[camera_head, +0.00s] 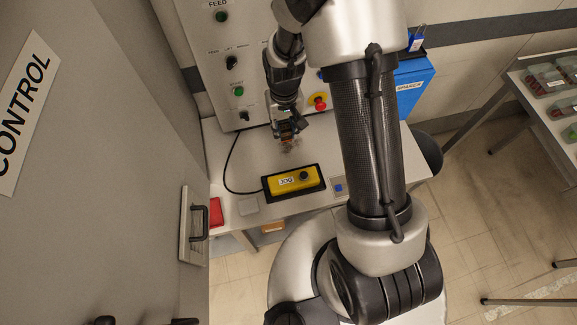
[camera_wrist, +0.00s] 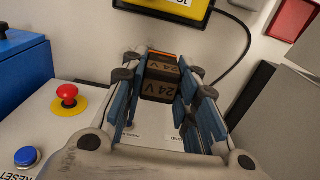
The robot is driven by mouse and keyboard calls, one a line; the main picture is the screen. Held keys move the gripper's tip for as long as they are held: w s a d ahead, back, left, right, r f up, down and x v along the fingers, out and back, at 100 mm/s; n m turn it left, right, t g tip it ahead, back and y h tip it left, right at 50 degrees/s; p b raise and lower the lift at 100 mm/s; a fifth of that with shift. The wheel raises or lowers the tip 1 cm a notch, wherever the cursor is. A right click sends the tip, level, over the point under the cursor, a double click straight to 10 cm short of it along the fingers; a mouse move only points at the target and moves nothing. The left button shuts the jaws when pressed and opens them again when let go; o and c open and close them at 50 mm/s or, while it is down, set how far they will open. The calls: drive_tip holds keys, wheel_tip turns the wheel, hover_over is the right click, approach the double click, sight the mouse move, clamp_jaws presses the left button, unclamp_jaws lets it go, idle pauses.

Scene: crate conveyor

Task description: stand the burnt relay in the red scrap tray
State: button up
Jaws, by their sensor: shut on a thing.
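A dark brown relay (camera_wrist: 160,88) marked "24 V", with an orange edge at its far end, sits between the blue finger pads of my gripper (camera_wrist: 159,75) in the wrist view. My gripper is shut on it. In the head view my gripper (camera_head: 288,130) holds the relay (camera_head: 289,148) over the bench, behind the yellow JOG box; the relay is small and partly hidden there. The red scrap tray (camera_head: 215,212) lies at the bench's left front, partly hidden by the grey cabinet door. It also shows in the wrist view (camera_wrist: 293,20), at top right, apart from the relay.
The yellow JOG box (camera_head: 292,182) and its black cable lie on the bench between my gripper and the front edge. A control panel (camera_head: 225,70) with knobs and a red stop button (camera_head: 319,101) stands behind. A blue SPARES bin (camera_head: 412,84) is at right.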

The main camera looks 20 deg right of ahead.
drive_tip(key=shift+w+a+r, duration=0.25)
drive_tip(key=shift+r, duration=0.4)
wheel_tip(320, 180, down, 20)
drive_tip(key=b, duration=0.4)
drive_tip(key=shift+w+d+r+b, duration=0.1)
drive_tip(key=shift+r+b, duration=0.15)
drive_tip(key=shift+b, duration=0.15)
drive_tip(key=shift+f, duration=0.25)
drive_tip(key=o, duration=1.1)
drive_tip(key=shift+r, duration=0.1)
drive_tip(key=shift+c, duration=0.2)
